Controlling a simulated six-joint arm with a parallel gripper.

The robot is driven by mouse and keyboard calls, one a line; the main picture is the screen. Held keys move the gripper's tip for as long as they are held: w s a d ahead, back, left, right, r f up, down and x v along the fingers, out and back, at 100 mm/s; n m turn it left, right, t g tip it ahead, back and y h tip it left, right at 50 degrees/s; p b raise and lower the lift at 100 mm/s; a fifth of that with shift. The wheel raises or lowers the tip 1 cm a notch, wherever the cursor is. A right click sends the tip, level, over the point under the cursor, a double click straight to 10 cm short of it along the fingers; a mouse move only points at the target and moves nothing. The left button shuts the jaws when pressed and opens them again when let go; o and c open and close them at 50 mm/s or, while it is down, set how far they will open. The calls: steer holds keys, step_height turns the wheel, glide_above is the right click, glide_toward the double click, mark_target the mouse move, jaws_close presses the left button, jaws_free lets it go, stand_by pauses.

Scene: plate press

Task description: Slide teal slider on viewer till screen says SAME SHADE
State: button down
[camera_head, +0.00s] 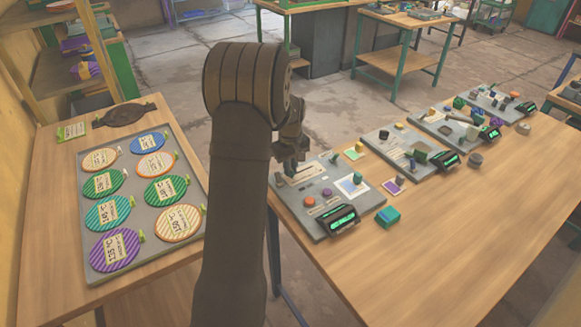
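The nearest grey panel (318,226) on the right-hand table appears to be the viewer. Its small black screen (338,219) at the front edge shows green text, too small to read surely. A pale slot strip (303,174) lies near its back left. My gripper (289,168) points down at the left end of this strip, at or just above the panel. Dark teal-green shows at the fingertips, but I cannot tell the slider from the fingers. My arm and gripper hide part of the panel's left side. Whether the fingers are open or shut does not show.
A teal block (388,216) lies right of the screen. More panels (402,150) stand behind. A tray (96,277) of striped discs is on the left. The right table's front is clear.

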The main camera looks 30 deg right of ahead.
mark_target(298, 172)
steer(key=shift+d, duration=1.55)
steer(key=c, duration=1.4)
jaws_free()
steer(key=shift+c, duration=0.2)
step_height(298, 172, up, 18)
steer(key=shift+f, duration=0.25)
steer(key=shift+f, duration=0.1)
step_height(298, 172, down, 17)
steer(key=shift+f, duration=0.2)
steer(key=shift+a, duration=0.45)
